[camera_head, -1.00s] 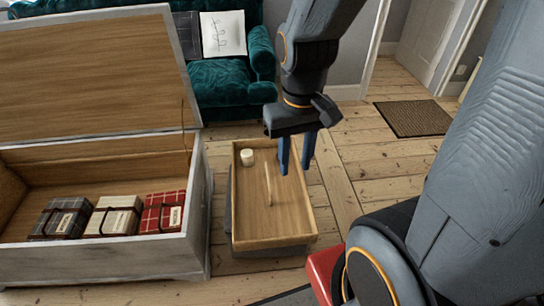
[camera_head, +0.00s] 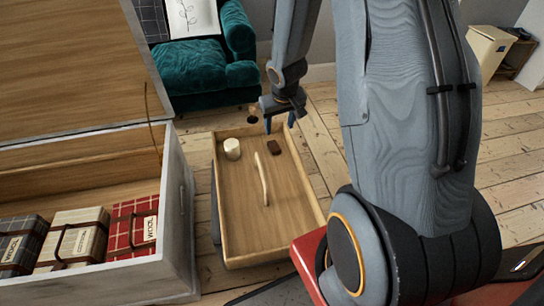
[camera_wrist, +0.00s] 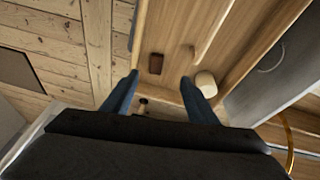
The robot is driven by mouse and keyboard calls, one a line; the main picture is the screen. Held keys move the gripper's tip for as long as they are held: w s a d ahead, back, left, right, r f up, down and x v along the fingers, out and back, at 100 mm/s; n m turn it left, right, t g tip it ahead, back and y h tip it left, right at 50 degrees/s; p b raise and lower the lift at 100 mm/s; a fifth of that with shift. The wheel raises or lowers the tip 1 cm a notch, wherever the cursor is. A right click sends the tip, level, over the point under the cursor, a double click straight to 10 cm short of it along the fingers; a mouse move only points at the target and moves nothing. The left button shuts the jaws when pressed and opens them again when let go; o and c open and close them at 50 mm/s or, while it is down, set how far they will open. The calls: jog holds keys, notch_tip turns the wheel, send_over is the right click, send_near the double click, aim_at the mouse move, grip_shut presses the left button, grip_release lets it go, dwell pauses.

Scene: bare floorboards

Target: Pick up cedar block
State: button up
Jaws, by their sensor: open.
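The cedar block appears to be the small dark brown block (camera_head: 274,147) lying near the far right corner inside a shallow wooden tray (camera_head: 241,244). In the wrist view the block (camera_wrist: 156,63) shows between and beyond my fingertips. My gripper (camera_head: 280,121) is open and empty, with its blue fingers pointing down by the tray's far end. In the wrist view the gripper (camera_wrist: 159,77) has its two fingers spread wider than the block, and neither visibly touches it. The height of the fingertips over the tray is hard to tell.
A cream cylinder (camera_head: 232,149) and a pale stick (camera_head: 262,179) share the tray. A small dark knob-like thing (camera_head: 252,114) is just past its far edge. An open chest (camera_head: 186,226) with wrapped bundles stands left; a green armchair (camera_head: 195,70) is behind. Floorboards lie right.

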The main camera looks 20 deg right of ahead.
jog(key=t+b, duration=0.1)
jog(key=b, duration=0.4)
send_near(274, 146)
jog(key=f, duration=0.3)
jog(key=shift+d+y, duration=0.4)
jog(key=b+x, duration=0.1)
jog(key=x, duration=0.2)
jog(key=w+x, duration=0.1)
jog(key=x, duration=0.1)
jog(key=shift+w+f+b, duration=0.1)
jog(key=shift+w+b, duration=0.15)
jog(key=shift+b, duration=0.15)
jog(key=c, duration=1.1)
